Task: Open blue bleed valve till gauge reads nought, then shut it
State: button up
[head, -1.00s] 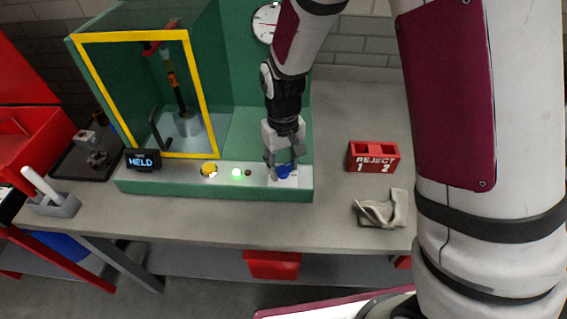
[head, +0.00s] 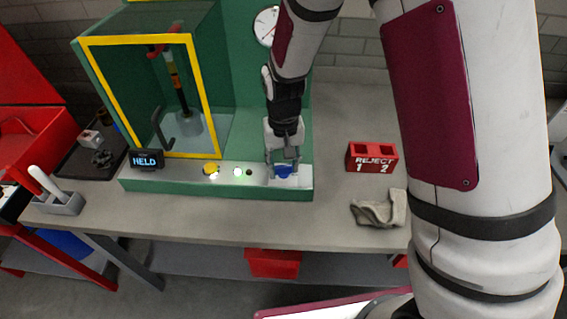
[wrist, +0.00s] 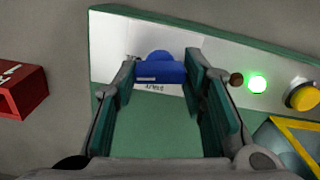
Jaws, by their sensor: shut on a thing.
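The blue bleed valve (head: 283,170) sits at the right end of the green rig's pale front panel. In the wrist view the valve's blue handle (wrist: 158,72) lies crosswise between the fingertips. My gripper (head: 284,164) reaches down from above and is shut on the handle, one finger at each end. The round white gauge (head: 265,26) is on the green back wall. My arm covers its right part, and its reading is too small to tell.
A green light (head: 238,172) glows beside a yellow button (head: 211,169). A display (head: 146,160) reads HELD. A yellow-framed guard (head: 135,40) stands left. A red reject box (head: 371,157) and crumpled cloth (head: 380,209) lie right, with bare bench between.

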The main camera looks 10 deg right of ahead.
aim_at(283, 166)
jog(key=o, duration=1.2)
jog(key=shift+c, duration=0.2)
notch_tip(283, 166, up, 12)
jog(key=shift+r, duration=0.1)
jog(key=s+d+r+t, duration=0.3)
jog(key=s+d+r, duration=0.4)
jog(key=r, duration=0.4)
jog(key=s+d+r+t, duration=0.1)
jog(key=s+d+r, duration=0.1)
jog(key=s, duration=0.4)
jog(key=s+d+r+t, duration=0.1)
jog(key=s+d+r, duration=0.2)
jog(key=s, duration=0.3)
jog(key=shift+s+d+t, duration=0.2)
jog(key=shift+s+t, duration=0.1)
jog(key=shift+s, duration=0.1)
